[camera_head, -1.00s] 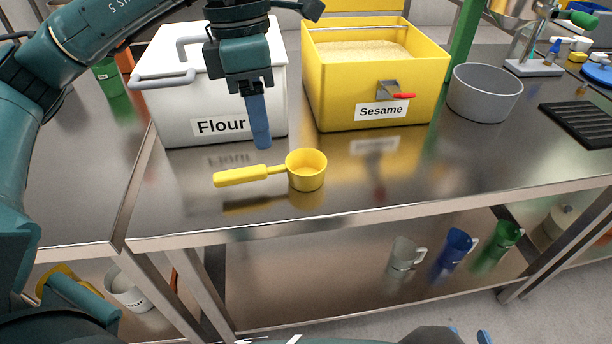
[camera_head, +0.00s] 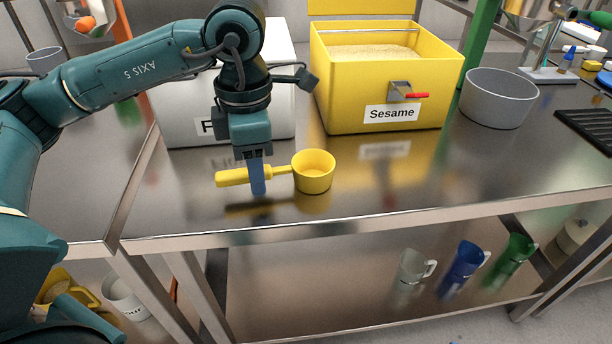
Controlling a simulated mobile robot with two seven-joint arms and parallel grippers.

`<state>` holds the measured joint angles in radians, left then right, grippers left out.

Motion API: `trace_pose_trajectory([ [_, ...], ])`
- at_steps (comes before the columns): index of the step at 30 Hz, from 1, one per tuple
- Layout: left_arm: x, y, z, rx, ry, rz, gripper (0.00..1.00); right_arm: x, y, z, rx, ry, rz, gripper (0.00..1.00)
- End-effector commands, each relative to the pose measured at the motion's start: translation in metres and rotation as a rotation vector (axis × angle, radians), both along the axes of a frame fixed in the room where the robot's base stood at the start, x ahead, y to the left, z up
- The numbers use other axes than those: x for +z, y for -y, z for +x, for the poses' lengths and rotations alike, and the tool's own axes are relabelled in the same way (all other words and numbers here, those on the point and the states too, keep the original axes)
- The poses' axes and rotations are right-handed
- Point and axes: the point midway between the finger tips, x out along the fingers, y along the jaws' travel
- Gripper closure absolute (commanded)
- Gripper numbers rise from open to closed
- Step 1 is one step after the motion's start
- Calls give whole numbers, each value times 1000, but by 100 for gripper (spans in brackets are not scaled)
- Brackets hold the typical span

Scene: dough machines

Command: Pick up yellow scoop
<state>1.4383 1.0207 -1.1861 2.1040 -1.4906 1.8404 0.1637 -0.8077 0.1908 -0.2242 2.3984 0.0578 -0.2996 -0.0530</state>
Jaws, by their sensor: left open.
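The yellow scoop (camera_head: 314,172) lies on the steel table, its round cup to the right and its handle pointing left. My left gripper (camera_head: 257,178) points down over the handle, with a blue finger in front of it that hides part of the handle. The jaws are open; the far finger is hidden, so I cannot tell whether the handle is between them. My right gripper is not in view.
A white flour bin (camera_head: 182,122) stands behind my left arm, and a yellow sesame bin (camera_head: 345,112) stands behind the scoop. A grey bowl (camera_head: 497,100) is at the right. Several mugs stand on the lower shelf. The steel table (camera_head: 400,185) is clear right of the scoop.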

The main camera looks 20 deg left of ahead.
Motion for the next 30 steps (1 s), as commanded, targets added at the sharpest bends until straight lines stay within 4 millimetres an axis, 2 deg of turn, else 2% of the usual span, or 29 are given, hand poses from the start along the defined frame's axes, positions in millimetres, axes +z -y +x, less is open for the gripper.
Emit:
trace_pose_trajectory([
  [3,-14,0,0,0,0,0,55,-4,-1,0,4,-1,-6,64],
  [11,-17,0,0,0,1,-1,55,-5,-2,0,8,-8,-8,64],
  [28,-17,0,0,0,1,-1,100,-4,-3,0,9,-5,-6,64],
  [30,-17,0,0,0,1,-1,100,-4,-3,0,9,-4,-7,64],
])
